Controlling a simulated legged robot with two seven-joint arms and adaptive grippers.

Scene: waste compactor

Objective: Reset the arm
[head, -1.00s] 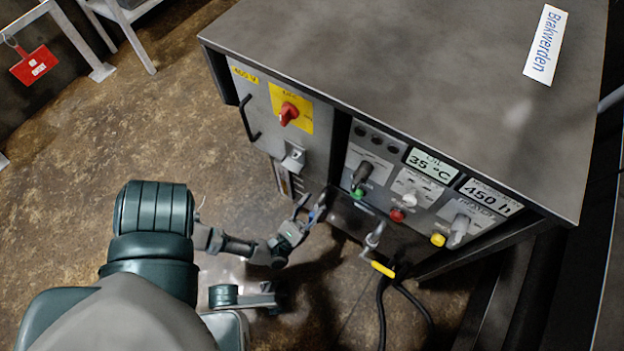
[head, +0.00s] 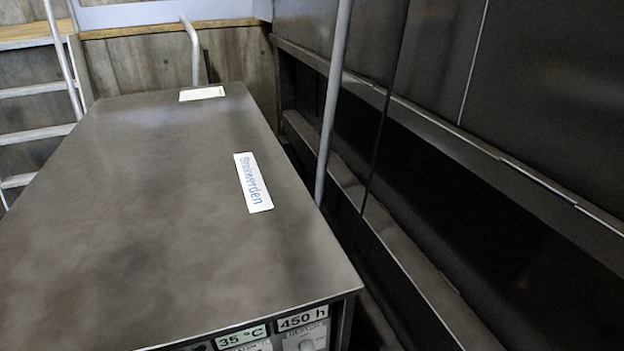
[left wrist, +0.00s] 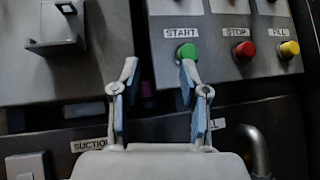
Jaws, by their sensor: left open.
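My left gripper (left wrist: 157,85) shows in the left wrist view, open and empty, its two fingers apart in front of the machine's control panel. The right fingertip overlaps the lower edge of the green START button (left wrist: 187,51) in the picture; I cannot tell whether it touches. The red STOP button (left wrist: 244,51) and the yellow FILL button (left wrist: 289,49) are to the right. In the head view neither gripper shows. There the machine's dark top (head: 150,230) fills the left half, with the 35 °C display (head: 241,337) and 450 h display (head: 303,318) at the bottom edge.
A grey metal box-like latch (left wrist: 54,28) is at upper left in the left wrist view, and a bent pipe (left wrist: 254,148) at lower right. In the head view a vertical pole (head: 333,110) and dark wall (head: 540,120) stand right of the machine, with steps (head: 35,135) at far left.

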